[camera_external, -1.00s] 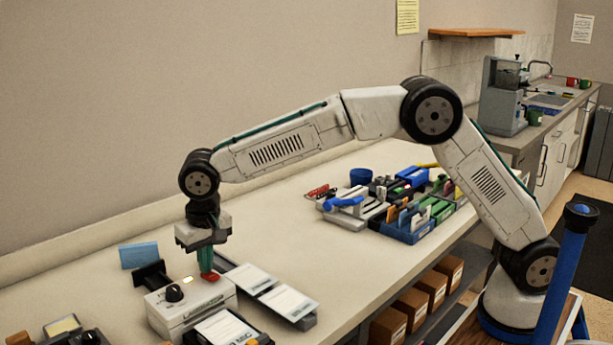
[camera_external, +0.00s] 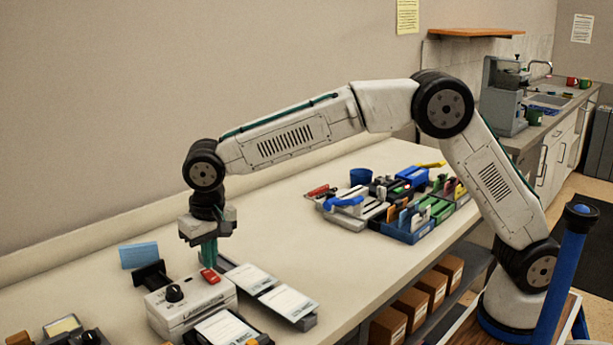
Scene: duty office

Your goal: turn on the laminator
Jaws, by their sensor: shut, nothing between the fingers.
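The laminator (camera_external: 192,306) is a pale box with a label on its front, standing on the counter at the lower left. A black knob (camera_external: 174,293) is on its top. A red rocker switch (camera_external: 209,276) is near the top's back right. I see no lit lamp on it. My gripper (camera_external: 209,264) points down with its green fingers together and empty. The fingertips are just above or behind the red switch; I cannot tell whether they touch it.
Document trays (camera_external: 288,302) with white sheets lie right of the laminator. Organisers with coloured items (camera_external: 408,232) stand farther right. The counter (camera_external: 285,225) between is clear.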

